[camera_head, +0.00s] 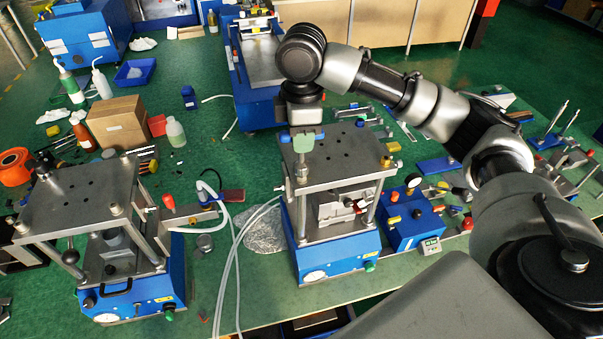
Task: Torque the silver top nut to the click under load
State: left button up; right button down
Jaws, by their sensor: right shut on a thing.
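The press has a blue base (335,262) with a round gauge in front. My left gripper is not in view.
A second press (75,195) stands at the left. A blue gauge box (412,228) stands close to the right of the right press. Clear hoses (238,262) run between the presses. Bottles and a cardboard box (118,122) stand at the back left.

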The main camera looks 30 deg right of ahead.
jog(key=shift+f, duration=1.15)
jog(key=shift+r, duration=0.1)
jog(key=shift+m+p, duration=0.4)
jog(key=shift+m, duration=1)
jog(key=m, duration=0.5)
jog(key=shift+n, duration=1.1)
